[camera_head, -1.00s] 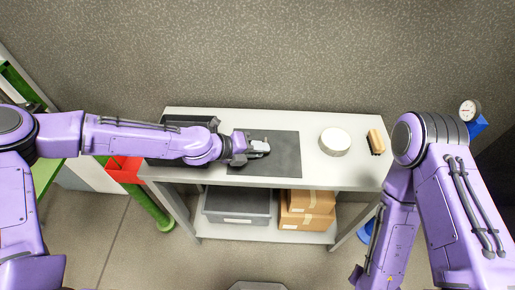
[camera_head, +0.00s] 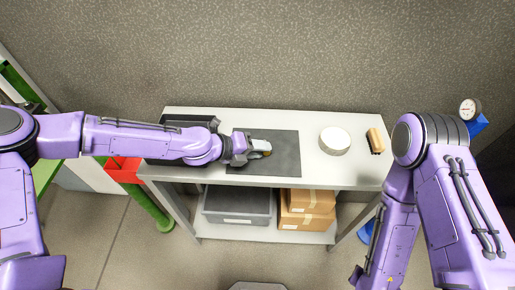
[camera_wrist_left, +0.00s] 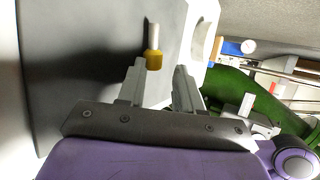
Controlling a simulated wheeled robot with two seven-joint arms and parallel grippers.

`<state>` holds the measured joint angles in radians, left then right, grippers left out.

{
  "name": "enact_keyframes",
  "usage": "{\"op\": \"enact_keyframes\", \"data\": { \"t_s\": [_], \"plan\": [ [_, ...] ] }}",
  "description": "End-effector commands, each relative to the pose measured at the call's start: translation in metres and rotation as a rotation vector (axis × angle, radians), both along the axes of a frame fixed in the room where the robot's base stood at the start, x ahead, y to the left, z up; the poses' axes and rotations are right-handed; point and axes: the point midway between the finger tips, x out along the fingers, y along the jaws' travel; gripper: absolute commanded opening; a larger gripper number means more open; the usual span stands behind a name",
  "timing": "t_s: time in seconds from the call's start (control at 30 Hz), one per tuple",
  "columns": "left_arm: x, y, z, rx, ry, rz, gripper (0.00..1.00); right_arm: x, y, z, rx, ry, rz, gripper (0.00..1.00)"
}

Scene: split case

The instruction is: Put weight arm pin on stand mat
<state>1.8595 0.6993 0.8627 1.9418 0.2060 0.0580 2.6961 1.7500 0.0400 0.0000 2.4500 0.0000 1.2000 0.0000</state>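The weight arm pin has a yellow end and a pale shaft; it shows in the left wrist view (camera_wrist_left: 154,60) just at the fingertips, over the dark mat. In the head view only its yellow end (camera_head: 267,153) shows beside the gripper tips. My left gripper (camera_wrist_left: 160,68) is open, with its fingers apart on either side of the pin. In the head view the left gripper (camera_head: 260,147) is low over the dark grey stand mat (camera_head: 282,168). I cannot tell whether the pin touches the mat. My right gripper is not in view.
A round white object (camera_head: 335,141) and a tan brush-like block (camera_head: 376,141) stand right of the mat on the pale table (camera_head: 350,175). A black tray (camera_head: 190,121) is at the left, partly behind my arm. A grey bin (camera_head: 238,205) and cardboard boxes (camera_head: 307,208) sit on the lower shelf.

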Motion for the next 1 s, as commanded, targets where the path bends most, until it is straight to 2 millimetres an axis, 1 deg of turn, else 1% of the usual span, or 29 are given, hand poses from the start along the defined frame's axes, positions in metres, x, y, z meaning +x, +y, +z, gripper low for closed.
{"op": "enact_keyframes", "data": {
  "t_s": [0.03, 0.23, 0.33, 0.43, 0.6, 0.73, 0.77, 0.8, 1.0],
  "plan": [
    [-0.002, 0.003, -0.008, 0.008, 0.013, 0.004, 0.53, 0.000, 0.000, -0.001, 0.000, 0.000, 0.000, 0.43],
    [-0.002, 0.003, -0.008, 0.008, 0.013, 0.004, 0.53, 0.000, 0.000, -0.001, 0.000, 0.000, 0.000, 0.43],
    [-0.002, 0.003, -0.001, 0.008, 0.013, 0.003, 0.53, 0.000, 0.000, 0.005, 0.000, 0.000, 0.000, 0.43],
    [-0.002, 0.002, 0.018, 0.008, 0.010, 0.003, 0.53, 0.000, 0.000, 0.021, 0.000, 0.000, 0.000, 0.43],
    [-0.002, 0.001, 0.064, 0.005, 0.010, 0.001, 0.53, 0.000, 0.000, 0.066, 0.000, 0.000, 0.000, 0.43],
    [-0.001, 0.000, 0.094, 0.004, 0.008, -0.001, 0.53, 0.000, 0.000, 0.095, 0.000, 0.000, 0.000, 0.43],
    [0.001, 0.004, 0.089, 0.006, 0.007, 0.026, 0.53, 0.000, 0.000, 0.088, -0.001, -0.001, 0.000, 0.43],
    [0.005, 0.012, 0.086, 0.013, 0.002, 0.089, 0.53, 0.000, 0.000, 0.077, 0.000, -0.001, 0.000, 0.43],
    [0.018, 0.053, 0.104, 0.031, -0.014, 0.373, 0.53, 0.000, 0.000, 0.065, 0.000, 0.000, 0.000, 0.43]
  ]
}}
